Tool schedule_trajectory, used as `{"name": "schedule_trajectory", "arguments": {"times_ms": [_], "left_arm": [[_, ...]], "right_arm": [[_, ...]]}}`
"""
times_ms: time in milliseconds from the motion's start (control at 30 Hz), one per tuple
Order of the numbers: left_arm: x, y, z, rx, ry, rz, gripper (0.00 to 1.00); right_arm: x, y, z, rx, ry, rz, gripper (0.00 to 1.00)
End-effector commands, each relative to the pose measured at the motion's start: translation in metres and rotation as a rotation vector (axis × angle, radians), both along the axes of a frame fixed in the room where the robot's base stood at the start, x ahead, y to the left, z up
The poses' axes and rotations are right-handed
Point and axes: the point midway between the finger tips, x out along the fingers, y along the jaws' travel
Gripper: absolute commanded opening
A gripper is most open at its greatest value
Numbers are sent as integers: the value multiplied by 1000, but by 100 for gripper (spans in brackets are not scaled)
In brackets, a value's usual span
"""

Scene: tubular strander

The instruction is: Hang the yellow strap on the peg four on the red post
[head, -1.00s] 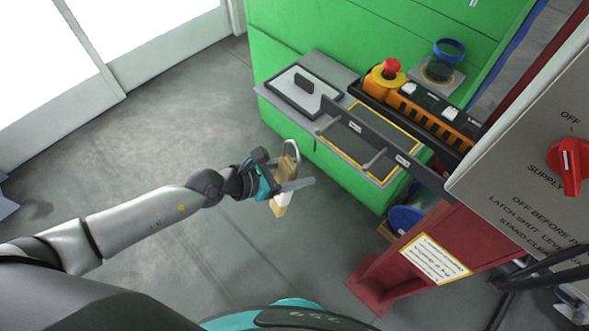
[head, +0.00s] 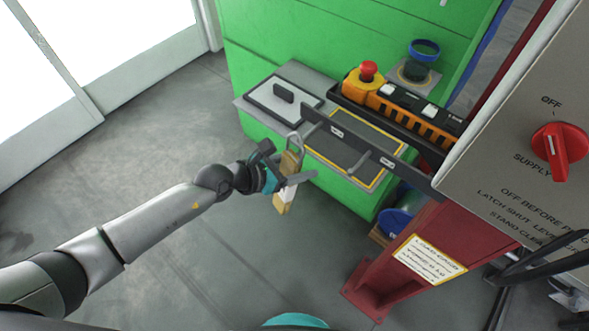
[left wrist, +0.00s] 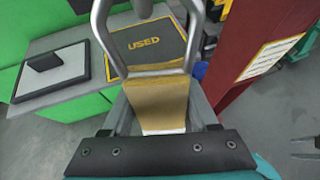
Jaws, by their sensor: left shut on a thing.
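My left gripper (head: 286,168) is shut on the yellow strap (head: 284,196), a tan-yellow body with a pale lower part and a grey metal loop at its top. In the left wrist view the strap (left wrist: 158,103) sits between the fingers, with its loop pointing up and away. The red post (head: 415,245) stands to the right, with a white notice on it. A dark rail (head: 375,150) runs left from beside the post and carries small labels and thin grey pegs (head: 358,166). I cannot read the peg numbers. The loop appears close to the rail's left end; contact cannot be told.
A green cabinet (head: 240,60) has a grey shelf with a black-handled lid (head: 283,97) and a yellow-edged "USED" panel (left wrist: 147,45). An orange control strip with a red button (head: 369,70) lies behind the rail. A grey box with a red switch (head: 560,150) stands right. Left floor is clear.

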Motion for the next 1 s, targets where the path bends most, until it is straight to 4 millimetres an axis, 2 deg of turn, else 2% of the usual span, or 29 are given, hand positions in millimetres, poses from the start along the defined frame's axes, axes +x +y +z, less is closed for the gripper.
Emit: {"name": "schedule_trajectory", "arguments": {"times_ms": [500,1000], "left_arm": [[27,-19,-1,-2,-6,0,0],[36,-26,-18,-2,-4,1,0]], "right_arm": [[-1,0,-17,0,2,0,50],[-1,0,-32,1,2,0,50]]}}
